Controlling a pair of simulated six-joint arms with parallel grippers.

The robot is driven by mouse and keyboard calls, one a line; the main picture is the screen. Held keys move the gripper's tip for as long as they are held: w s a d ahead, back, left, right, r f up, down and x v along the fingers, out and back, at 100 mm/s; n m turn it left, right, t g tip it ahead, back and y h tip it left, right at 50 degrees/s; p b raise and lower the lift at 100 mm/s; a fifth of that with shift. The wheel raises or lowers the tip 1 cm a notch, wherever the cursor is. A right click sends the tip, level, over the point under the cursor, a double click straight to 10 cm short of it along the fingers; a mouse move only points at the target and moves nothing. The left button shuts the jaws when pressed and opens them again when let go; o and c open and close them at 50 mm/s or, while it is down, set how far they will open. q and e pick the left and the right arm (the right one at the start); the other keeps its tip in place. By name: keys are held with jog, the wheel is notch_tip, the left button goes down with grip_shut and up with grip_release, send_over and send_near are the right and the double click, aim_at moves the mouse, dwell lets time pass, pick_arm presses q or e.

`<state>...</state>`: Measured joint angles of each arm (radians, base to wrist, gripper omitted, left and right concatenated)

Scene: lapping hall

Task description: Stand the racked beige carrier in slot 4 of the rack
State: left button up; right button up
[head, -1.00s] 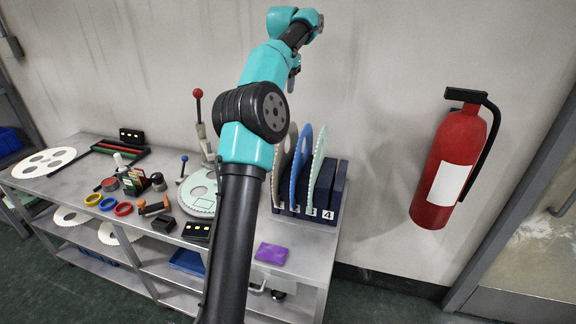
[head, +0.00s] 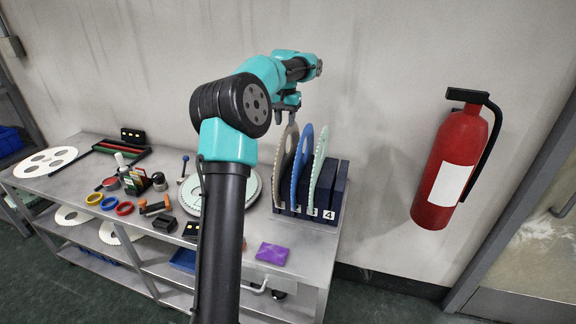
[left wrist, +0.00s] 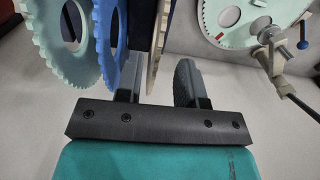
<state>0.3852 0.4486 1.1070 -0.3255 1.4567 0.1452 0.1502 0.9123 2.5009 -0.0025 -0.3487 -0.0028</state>
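In the head view the dark blue rack (head: 338,190) stands at the table's right end. Its label 4 (head: 328,215) is at the right, and no disc shows there. The beige carrier (head: 283,152) stands upright in the rack, left of a blue toothed carrier (head: 301,158) and a pale green one (head: 320,160). My left gripper (head: 292,112) is just above the beige carrier. In the left wrist view the gripper (left wrist: 160,88) is open, and the beige carrier's edge (left wrist: 157,42) shows in the gap between its fingers. Contact cannot be told. My right gripper is not in view.
My left arm hides part of a round plate (head: 252,187) left of the rack. A purple packet (head: 272,254) lies in front of the rack. Coloured rings (head: 124,208) and small tools crowd the table's left. A fire extinguisher (head: 450,165) hangs on the wall at right.

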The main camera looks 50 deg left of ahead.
aim_at(285, 133)
pick_arm(q)
jog(key=shift+f, duration=0.1)
jog(key=shift+s+d+f, duration=0.1)
jog(key=shift+d+f, duration=0.05)
jog(key=shift+f, duration=2.4)
jog(key=shift+c, duration=0.3)
grip_shut()
jog(key=shift+r, duration=0.1)
